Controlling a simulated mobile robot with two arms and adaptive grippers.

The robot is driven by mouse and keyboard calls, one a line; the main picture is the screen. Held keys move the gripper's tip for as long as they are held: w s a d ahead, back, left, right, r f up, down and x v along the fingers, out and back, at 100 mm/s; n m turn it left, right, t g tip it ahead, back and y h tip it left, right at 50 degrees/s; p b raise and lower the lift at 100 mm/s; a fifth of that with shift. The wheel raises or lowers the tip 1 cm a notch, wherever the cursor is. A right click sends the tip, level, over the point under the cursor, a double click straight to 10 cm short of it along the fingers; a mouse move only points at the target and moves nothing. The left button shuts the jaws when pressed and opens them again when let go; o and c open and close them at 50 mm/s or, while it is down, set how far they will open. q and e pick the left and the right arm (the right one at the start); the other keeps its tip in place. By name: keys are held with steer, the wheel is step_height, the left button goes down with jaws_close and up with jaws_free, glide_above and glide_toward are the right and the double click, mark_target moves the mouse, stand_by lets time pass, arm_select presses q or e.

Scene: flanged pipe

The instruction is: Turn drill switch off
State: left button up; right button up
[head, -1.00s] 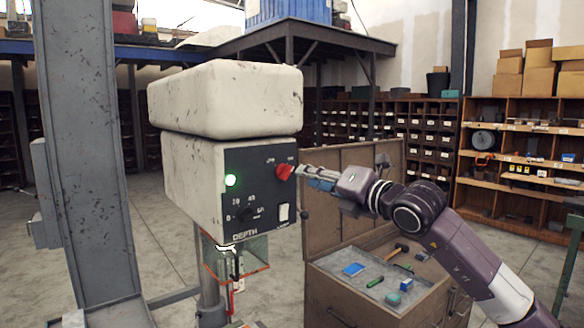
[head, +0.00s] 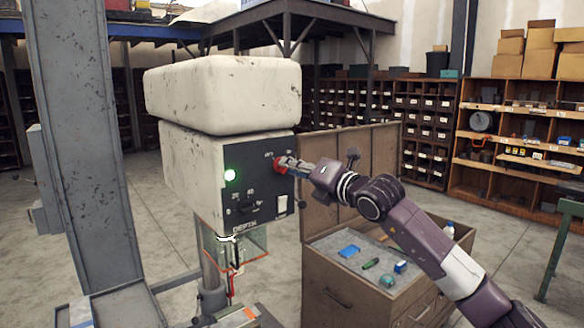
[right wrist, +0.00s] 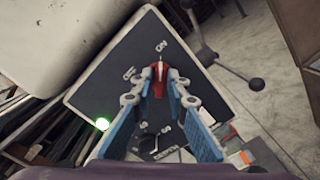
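The drill (head: 185,165) is a worn cream machine head with a dark control panel (head: 236,165) facing me. The red switch (head: 281,163) is at the panel's upper right; it also shows in the right wrist view (right wrist: 158,68), its white mark pointing toward ON, with OFF to the left. A green light (head: 230,175) is lit. My right gripper (head: 291,166) is at the switch, its blue-padded fingers on both sides of the red knob, the tips seeming to hold it. The knob is partly hidden by the fingers. My left gripper is out of view.
A grey column (head: 85,140) stands at the left. A wooden cabinet (head: 340,290) with small tools on top stands below my right arm. A depth dial (head: 252,207) and a white rocker (head: 282,205) lie lower on the panel. Shelves (head: 520,150) line the back.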

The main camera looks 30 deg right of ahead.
jaws_close()
steer(key=n+b, duration=0.3)
steer(key=n, duration=0.3)
steer(key=n+b, duration=0.3)
steer(key=n, duration=0.3)
steer(key=n+b, duration=0.3)
steer(key=n, duration=0.2)
steer(key=shift+a+n+b, duration=0.35)
steer(key=shift+n+b, duration=0.05)
stand_by(0.3)
